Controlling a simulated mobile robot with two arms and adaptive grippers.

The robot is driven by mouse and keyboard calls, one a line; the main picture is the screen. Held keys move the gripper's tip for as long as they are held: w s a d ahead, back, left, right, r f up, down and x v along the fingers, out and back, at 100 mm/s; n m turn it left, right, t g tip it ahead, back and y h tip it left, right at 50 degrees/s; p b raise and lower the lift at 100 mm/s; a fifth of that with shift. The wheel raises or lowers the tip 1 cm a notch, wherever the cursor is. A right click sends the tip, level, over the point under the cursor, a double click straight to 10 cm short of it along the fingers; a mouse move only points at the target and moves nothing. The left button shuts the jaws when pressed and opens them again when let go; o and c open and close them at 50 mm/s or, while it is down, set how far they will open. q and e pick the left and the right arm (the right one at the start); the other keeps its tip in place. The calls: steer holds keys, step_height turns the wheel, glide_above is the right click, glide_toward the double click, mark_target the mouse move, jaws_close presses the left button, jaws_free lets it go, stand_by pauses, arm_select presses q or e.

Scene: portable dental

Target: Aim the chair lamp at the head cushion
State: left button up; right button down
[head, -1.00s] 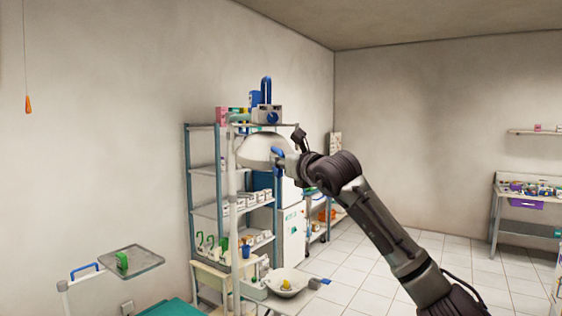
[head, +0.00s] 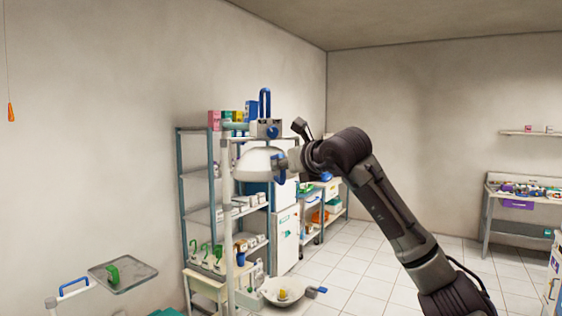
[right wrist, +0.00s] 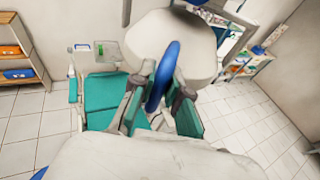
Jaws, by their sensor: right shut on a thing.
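The chair lamp (head: 257,164) is a white dome hanging from a bracket on a pale post in the head view. Its blue side handle (head: 279,172) is at the dome's right edge. My right gripper (head: 283,163) is at this handle, its arm coming from the lower right. In the right wrist view, the gripper fingers (right wrist: 160,85) are shut on the blue handle (right wrist: 162,72), with the white lamp behind. The teal chair (right wrist: 105,98) shows below the lamp; I cannot pick out the head cushion for certain. My left gripper is not in view.
A tray (head: 123,276) with a green item stands at the lower left. A bowl (head: 283,292) is beside the lamp post. Stocked shelves (head: 198,190) stand close behind the lamp. The tiled floor at the right is mostly clear.

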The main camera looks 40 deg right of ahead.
steer(key=c, duration=1.2)
jaws_free()
steer(key=shift+o, duration=0.2)
steer(key=shift+s+r, duration=0.1)
steer(key=shift+s, duration=0.25)
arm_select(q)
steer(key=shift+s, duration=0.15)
arm_select(e)
steer(key=v, duration=1.1)
steer(key=shift+s, duration=0.15)
steer(key=shift+r, duration=0.1)
